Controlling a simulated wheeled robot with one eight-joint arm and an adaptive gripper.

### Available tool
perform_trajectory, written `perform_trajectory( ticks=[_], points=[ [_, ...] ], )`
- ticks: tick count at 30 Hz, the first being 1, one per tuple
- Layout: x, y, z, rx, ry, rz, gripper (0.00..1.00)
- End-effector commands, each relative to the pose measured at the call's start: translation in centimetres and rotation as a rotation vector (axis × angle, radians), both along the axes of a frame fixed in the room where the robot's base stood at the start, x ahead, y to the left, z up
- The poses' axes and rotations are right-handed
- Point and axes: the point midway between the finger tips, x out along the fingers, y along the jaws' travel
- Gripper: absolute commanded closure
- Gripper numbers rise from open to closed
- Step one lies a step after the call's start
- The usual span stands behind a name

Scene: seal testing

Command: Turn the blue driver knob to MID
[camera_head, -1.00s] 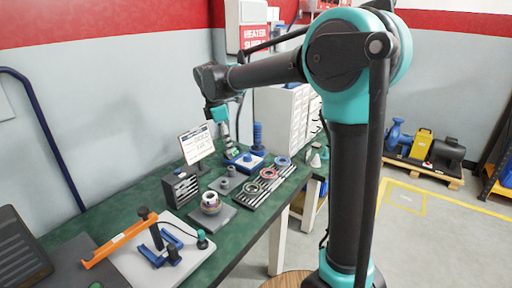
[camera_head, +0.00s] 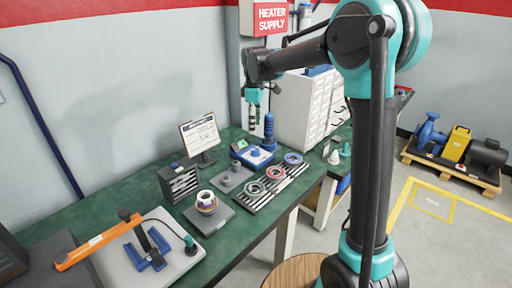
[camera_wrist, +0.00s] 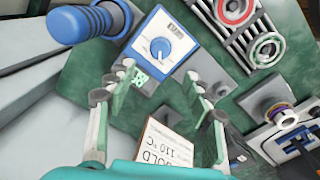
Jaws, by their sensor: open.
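The knob's setting is too small to read. In the head view, the box (camera_head: 262,161) stands on the green bench, with the knob (camera_head: 256,153) on top. My gripper (camera_head: 254,127) hangs pointing down above the box, apart from the knob. In the wrist view, my gripper's fingers (camera_wrist: 160,79) are spread and empty, with the knob just beyond their tips.
A ribbed blue cylinder (camera_head: 269,132) stands close behind the box. A rack with coloured rings (camera_head: 272,184) lies in front right. A sign on a stand (camera_head: 200,133) is to the left, and white drawers (camera_head: 308,108) are to the right. A small block (camera_head: 230,180) sits nearby.

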Motion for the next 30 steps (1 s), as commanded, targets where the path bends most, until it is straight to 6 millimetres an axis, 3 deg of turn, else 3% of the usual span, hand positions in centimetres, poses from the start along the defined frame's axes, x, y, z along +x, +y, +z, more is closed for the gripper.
perform_trajectory(
  ticks=[9, 15, 21, 30],
  points=[
    [0.3, 0.0, -6.4, 0.000, 0.000, 0.000, 0.48],
    [0.4, -0.1, -9.5, 0.000, 0.000, 0.000, 0.48],
    [0.5, -0.1, -11.0, 0.000, 0.000, 0.000, 0.48],
    [0.5, -0.1, -11.2, 0.000, 0.000, 0.001, 0.48]
  ],
)
